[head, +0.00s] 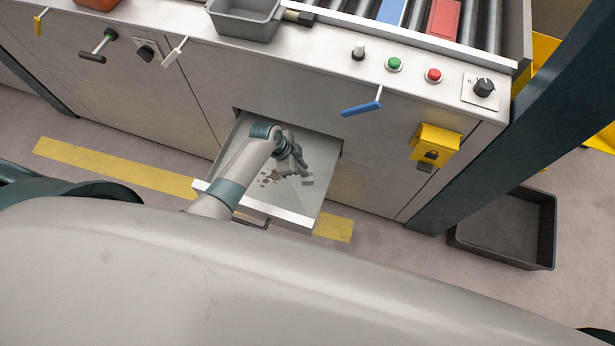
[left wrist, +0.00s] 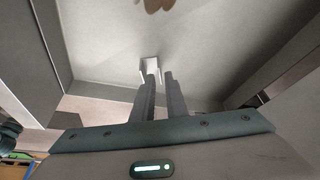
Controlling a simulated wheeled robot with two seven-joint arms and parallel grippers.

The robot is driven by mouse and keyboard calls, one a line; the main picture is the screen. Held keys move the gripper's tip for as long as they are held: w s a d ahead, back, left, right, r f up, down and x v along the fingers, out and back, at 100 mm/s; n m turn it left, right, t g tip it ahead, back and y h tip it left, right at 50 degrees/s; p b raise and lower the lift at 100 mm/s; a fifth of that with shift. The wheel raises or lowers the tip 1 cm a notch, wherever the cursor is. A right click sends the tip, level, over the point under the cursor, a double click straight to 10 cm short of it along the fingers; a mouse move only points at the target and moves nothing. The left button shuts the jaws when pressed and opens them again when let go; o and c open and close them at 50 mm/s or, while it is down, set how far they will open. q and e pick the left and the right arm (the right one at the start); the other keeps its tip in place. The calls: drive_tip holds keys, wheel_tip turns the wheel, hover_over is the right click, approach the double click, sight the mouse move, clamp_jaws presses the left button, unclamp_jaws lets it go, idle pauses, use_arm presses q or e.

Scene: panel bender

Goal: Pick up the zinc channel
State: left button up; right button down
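The zinc channel (left wrist: 149,68) is a small pale grey piece lying on the floor of the pulled-out drawer (left wrist: 215,45). In the head view a small light piece (head: 307,181), apparently the channel, shows at the tip of my left gripper (head: 302,168). In the left wrist view my left gripper (left wrist: 161,77) points at the channel with two fingers a little apart. The channel lies just beyond the left-hand finger's tip, partly hidden by it, and is not clearly between the fingers. Whether they touch is unclear. My right gripper is not in view.
The drawer's walls and front (head: 285,216) surround my gripper. Brown flakes (head: 270,178) lie in the drawer. Above it is the machine front with a blue-handled lever (head: 363,106) and a yellow lock box (head: 435,143). A dark bin (head: 505,228) stands on the floor at right.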

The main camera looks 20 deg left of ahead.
use_arm(q)
drive_tip(key=shift+x, duration=1.1)
clamp_jaws()
drive_tip(key=shift+r, duration=0.15)
drive_tip(key=shift+r, duration=0.8)
wheel_tip(320, 180, up, 2)
drive_tip(key=shift+r+b, duration=0.1)
drive_tip(key=shift+b, duration=0.25)
drive_tip(key=s+d+r+b, duration=0.1)
drive_tip(key=s+d+r, duration=0.6)
drive_tip(key=s, duration=0.2)
